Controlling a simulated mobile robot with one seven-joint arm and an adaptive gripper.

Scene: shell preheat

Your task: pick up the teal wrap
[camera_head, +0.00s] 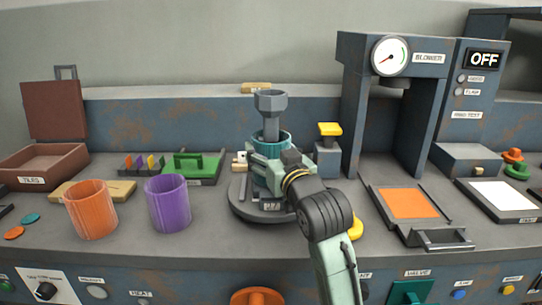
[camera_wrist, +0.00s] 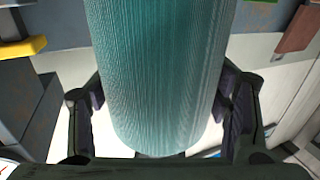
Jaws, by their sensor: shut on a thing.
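The teal wrap (camera_head: 285,137), a ribbed upright cylinder, is at the grey round turntable (camera_head: 240,208) in the middle of the bench in the head view. A grey post with a funnel-like top (camera_head: 270,103) rises above its rim. My gripper (camera_head: 268,163) is at the wrap's near side and covers much of it. In the wrist view the wrap (camera_wrist: 160,70) fills the middle, with the fingers of my gripper (camera_wrist: 160,100) closed against both sides. Whether the wrap's bottom touches the turntable is hidden.
An orange cup-like cylinder (camera_head: 91,212) and a purple one (camera_head: 168,205) stand left. A yellow-topped grey block (camera_head: 328,160) is close right of the wrap. The press frame (camera_head: 350,110) stands farther right, behind an orange plate (camera_head: 408,203). A green tray (camera_head: 192,168) lies left.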

